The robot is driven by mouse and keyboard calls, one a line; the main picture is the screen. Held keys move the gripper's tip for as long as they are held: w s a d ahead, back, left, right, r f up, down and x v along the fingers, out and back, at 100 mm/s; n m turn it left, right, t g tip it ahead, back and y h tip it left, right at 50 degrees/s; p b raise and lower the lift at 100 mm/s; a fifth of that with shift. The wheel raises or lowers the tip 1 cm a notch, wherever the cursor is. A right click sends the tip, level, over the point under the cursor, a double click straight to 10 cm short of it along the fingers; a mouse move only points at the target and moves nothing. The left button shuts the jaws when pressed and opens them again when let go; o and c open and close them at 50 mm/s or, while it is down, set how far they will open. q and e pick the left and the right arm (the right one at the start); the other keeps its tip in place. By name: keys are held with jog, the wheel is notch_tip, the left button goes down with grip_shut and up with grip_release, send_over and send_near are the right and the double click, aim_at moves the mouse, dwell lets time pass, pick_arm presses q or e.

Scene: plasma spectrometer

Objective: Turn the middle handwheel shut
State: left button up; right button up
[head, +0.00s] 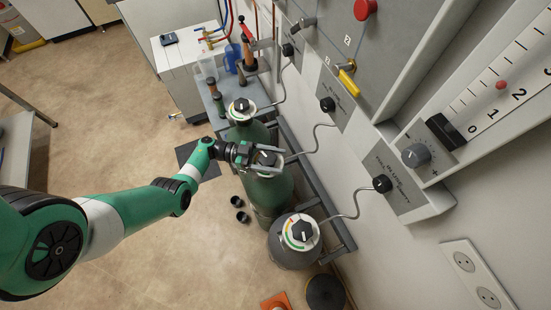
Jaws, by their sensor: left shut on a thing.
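Three gas cylinders stand in a row along the wall, each with a dark handwheel on a pale round dial on top. The middle handwheel (266,158) sits on the green middle cylinder (267,192). My left gripper (270,159) reaches it from the left and is shut on it, with a finger on either side. The fingers hide much of the middle dial. The far handwheel (241,105) and the near handwheel (302,231) are free, and the near dial shows a coloured arc. My right gripper is not in view.
A grey rail (314,208) runs behind the cylinders, and thin hoses lead to the wall panel (370,50). Two small black cups (240,209) lie on the floor left of the cylinders. A white bench (188,47) stands at the back.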

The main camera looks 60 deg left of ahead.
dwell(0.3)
pick_arm(q)
jog(key=shift+d, duration=0.1)
jog(key=o, duration=1.3)
jog(key=b+v, duration=0.2)
jog(key=v, duration=0.9)
jog(key=shift+s+a, duration=0.15)
jog(key=shift+a, duration=0.25)
